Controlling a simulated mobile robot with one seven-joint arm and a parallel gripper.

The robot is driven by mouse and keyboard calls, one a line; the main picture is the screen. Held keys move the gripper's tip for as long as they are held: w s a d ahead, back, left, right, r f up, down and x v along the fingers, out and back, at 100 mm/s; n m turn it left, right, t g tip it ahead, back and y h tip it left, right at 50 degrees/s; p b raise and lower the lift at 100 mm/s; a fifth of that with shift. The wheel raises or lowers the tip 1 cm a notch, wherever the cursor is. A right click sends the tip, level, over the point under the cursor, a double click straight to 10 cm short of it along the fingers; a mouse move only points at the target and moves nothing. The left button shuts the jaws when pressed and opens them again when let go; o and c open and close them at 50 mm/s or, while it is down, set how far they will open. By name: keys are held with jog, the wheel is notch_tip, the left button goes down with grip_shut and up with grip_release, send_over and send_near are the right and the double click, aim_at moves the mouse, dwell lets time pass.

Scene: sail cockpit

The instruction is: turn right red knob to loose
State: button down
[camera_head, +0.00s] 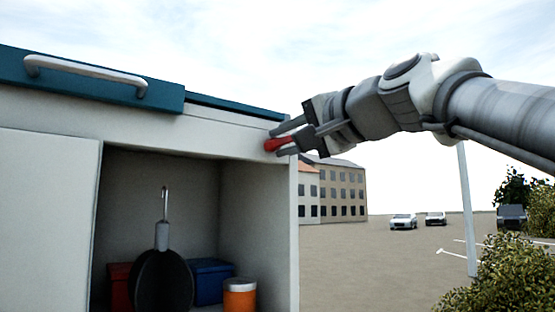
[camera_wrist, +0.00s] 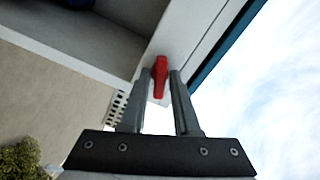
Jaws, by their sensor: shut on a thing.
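The red knob (camera_wrist: 160,76) is on the white front panel of the cabinet, near its right end. In the head view the red knob (camera_head: 272,145) shows at the top right corner, partly hidden by the fingers. My gripper (camera_head: 284,140) reaches it from the right, with a finger above and a finger below. In the wrist view my gripper (camera_wrist: 166,78) has its fingers on both sides of the knob, shut on it. The knob stands roughly upright in that view.
The open compartment holds a dark pan (camera_head: 162,280), a blue box (camera_head: 208,280), a red box (camera_head: 121,285) and an orange can (camera_head: 240,296). The space right of the cabinet is free.

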jog(key=n+b, duration=0.1)
jog(key=n, duration=0.2)
jog(key=shift+f+n+b, duration=0.1)
jog(key=shift+n+b, duration=0.2)
jog(key=shift+n, duration=0.1)
jog(key=n+b, duration=0.1)
jog(key=n, duration=0.2)
jog(key=shift+n, duration=0.3)
jog(key=n+b, duration=0.1)
jog(key=n, duration=0.4)
jog(key=shift+n+b, duration=0.3)
jog(key=shift+n, duration=0.1)
jog(key=c, duration=0.8)
grip_release()
jog(key=shift+c, duration=0.2)
jog(key=b+v, duration=0.2)
jog(key=v, duration=1.5)
jog(key=shift+s+d, duration=0.2)
